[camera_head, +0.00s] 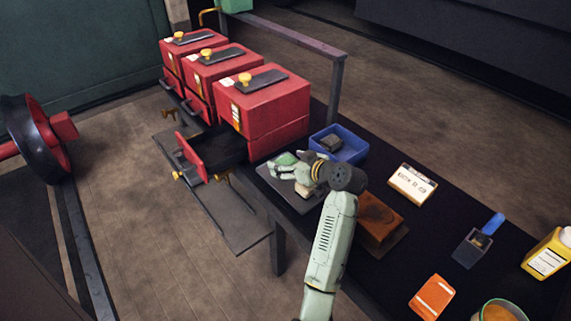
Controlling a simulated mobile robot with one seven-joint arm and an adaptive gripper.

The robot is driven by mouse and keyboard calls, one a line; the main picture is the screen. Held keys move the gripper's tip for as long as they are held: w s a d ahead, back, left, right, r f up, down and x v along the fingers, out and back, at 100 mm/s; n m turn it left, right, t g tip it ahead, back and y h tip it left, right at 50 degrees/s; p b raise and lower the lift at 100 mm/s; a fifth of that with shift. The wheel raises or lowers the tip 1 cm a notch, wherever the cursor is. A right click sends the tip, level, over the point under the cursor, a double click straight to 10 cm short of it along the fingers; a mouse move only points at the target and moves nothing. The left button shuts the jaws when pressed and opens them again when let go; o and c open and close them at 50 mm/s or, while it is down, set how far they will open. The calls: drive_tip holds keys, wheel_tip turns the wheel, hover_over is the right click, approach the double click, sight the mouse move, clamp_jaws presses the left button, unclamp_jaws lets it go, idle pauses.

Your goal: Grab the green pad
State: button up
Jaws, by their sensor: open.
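My gripper (286,167) is pale green and open. It is low over a dark flat plate (303,205) on the black table, just left of the blue bin. I cannot make out a separate green pad with certainty. The green shapes around the plate blend with my gripper's own pale green fingers, so a pad there may be hidden. A small beige piece (304,192) lies on the plate below my wrist. An orange pad-like item with a white label (432,297) lies near the table's front.
Red drawer boxes (264,103) stand left of my gripper, with one drawer (190,157) pulled out. A blue bin (352,152) holds a grey item. A brown block (378,218), white labelled box (412,184), blue-handled tool (478,243) and yellow bottle (549,254) are to the right.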

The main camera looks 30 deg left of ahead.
drive_tip(key=c, duration=1.3)
